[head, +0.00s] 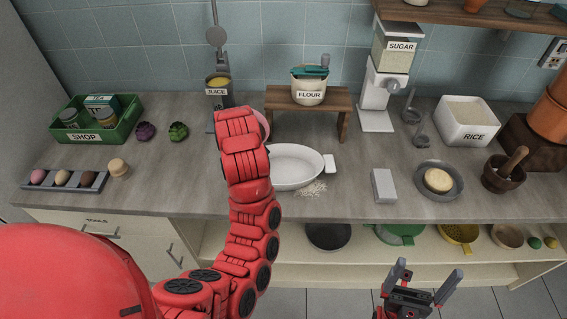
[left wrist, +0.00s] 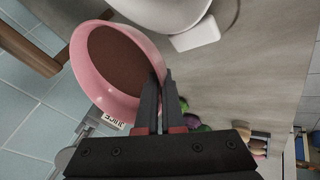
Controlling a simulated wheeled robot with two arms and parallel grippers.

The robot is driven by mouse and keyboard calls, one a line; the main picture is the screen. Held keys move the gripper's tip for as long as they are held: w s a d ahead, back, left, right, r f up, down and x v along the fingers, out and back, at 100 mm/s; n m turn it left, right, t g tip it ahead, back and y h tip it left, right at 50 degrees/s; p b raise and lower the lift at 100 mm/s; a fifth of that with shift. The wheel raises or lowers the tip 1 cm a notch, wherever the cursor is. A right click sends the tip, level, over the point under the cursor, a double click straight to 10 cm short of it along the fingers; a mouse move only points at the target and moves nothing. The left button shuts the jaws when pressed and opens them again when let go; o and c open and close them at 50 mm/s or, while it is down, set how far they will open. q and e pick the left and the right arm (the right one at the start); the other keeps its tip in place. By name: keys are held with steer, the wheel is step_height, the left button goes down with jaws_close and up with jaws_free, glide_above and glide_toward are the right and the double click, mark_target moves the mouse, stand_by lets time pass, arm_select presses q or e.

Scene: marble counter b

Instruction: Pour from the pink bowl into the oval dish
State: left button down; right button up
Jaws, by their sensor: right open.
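The pink bowl (left wrist: 82,68) shows in the left wrist view with a flat brown fill inside. In the head view only a pink edge (head: 264,122) of it shows behind my left arm. My left gripper (left wrist: 160,82) has its fingers on either side of the bowl's rim, shut on it. In the head view that gripper is hidden by my arm. The white oval dish (head: 290,168) stands on the counter just right of my left arm; part of it (left wrist: 182,12) shows in the left wrist view. My right gripper (head: 428,276) is open and empty, in front of the counter.
White grains (head: 312,189) lie on the counter at the dish's front edge. A wooden stand (head: 342,100) with a flour jar (head: 309,86) is behind the dish.

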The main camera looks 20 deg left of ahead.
arm_select(q)
steer(key=shift+d+r+y+b, duration=0.3)
steer(key=shift+d+y+b, duration=0.2)
steer(key=shift+d, duration=0.05)
steer(key=shift+s+d+f+m+t+y+b, duration=0.2)
steer(key=shift+d+y+b, duration=0.2)
steer(key=shift+b, duration=0.4)
steer(key=shift+s+d+f+m+t+y+b, duration=0.1)
steer(key=shift+d+f+t+y+b, duration=0.15)
steer(key=shift+d+b, duration=0.4)
steer(key=y+b, duration=0.2)
steer(key=b, duration=0.1)
steer(key=shift+s+d+m+t, duration=0.1)
steer(key=shift+d+m+t, duration=0.2)
steer(key=shift+d, duration=0.1)
stand_by(0.5)
steer(key=shift+d+r+y+p, duration=0.25)
steer(key=shift+y+p, duration=0.15)
steer(key=shift+y, duration=0.15)
steer(key=shift+s+d+f+m+t+y, duration=0.1)
steer(key=shift+d+f+m+t+y, duration=0.15)
steer(key=shift+f+m+t+y, duration=0.4)
stand_by(1.3)
steer(key=shift+s+d+r+y+p, duration=0.1)
steer(key=shift+d+r+y+p, duration=0.3)
steer(key=shift+y, duration=0.35)
stand_by(0.9)
steer(key=shift+s+d+r+t+y, duration=0.1)
steer(key=shift+d+r+t+y, duration=0.05)
steer(key=shift+d+t+y, duration=0.35)
